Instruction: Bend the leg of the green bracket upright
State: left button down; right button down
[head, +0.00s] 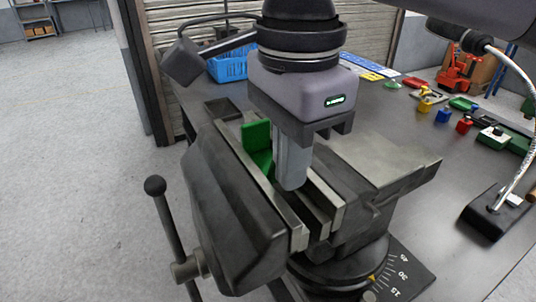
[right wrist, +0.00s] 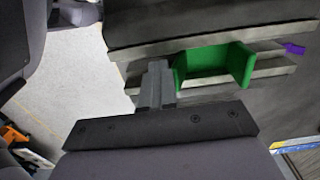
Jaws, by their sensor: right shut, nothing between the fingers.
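The green bracket (head: 257,142) sits in the dark vise (head: 225,205), between its pale jaws; one green plate stands up above the jaws in the head view. The right wrist view shows the bracket (right wrist: 208,62) with a flat middle and a raised piece at each end. My right gripper (head: 291,184) is shut and empty, pointing down over the vise jaws, just to the right of the bracket in the head view. In the right wrist view its fingers (right wrist: 156,82) are beside the bracket's left end; I cannot tell whether they touch. My left gripper is not in view.
A vise handle with a ball end (head: 155,187) sticks out at the left. A blue crate (head: 228,66) stands on the bench behind. Several small coloured parts and an orange machine (head: 457,72) are at the right. A purple piece (right wrist: 293,48) shows beyond the bracket.

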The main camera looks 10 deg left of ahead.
notch_tip(320, 180, up, 7)
jog(key=p, duration=0.5)
jog(key=shift+w+f, duration=0.2)
jog(key=shift+a, duration=0.1)
